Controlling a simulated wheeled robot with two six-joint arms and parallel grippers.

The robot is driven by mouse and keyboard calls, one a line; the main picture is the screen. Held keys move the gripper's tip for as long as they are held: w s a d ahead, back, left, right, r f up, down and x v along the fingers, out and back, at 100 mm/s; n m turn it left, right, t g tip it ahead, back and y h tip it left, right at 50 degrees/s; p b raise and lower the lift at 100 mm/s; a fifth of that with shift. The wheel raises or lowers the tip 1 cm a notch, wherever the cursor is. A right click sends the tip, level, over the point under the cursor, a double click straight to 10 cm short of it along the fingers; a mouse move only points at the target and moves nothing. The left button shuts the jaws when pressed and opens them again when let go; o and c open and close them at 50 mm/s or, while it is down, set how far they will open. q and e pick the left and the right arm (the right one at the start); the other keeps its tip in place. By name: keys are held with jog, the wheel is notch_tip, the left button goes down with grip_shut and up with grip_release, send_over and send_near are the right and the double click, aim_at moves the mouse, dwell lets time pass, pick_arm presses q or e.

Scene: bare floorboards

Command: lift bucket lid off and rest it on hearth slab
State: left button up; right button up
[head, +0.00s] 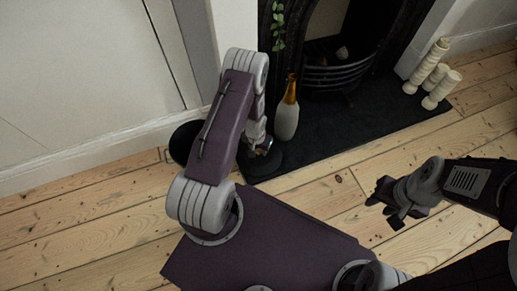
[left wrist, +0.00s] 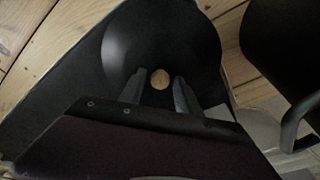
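The bucket lid (left wrist: 125,45) is a round dark disc with a small pale wooden knob (left wrist: 160,79). It lies on the left end of the dark hearth slab (head: 345,128); in the head view the lid (head: 264,165) is partly hidden by my left arm. My left gripper (left wrist: 159,90) is open above it, one finger on each side of the knob with visible gaps. The black bucket (head: 183,142) stands on the floor left of the slab, partly behind my arm; its dark body and handle show in the left wrist view (left wrist: 285,45). My right gripper (head: 383,206) appears open and empty over the floorboards.
A grey bottle (head: 287,118) with an amber neck stands on the slab close to my left gripper. Cream candles (head: 436,75) stand at the slab's right end. The fireplace grate (head: 337,76) is behind. The slab's middle is clear.

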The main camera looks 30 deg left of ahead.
pick_arm(q)
jog(key=shift+o, duration=0.3)
notch_tip(320, 180, up, 9)
jog(key=s+p, duration=0.1)
jog(key=p, duration=0.6)
jog(key=shift+s, duration=0.2)
jog(key=shift+r, duration=0.1)
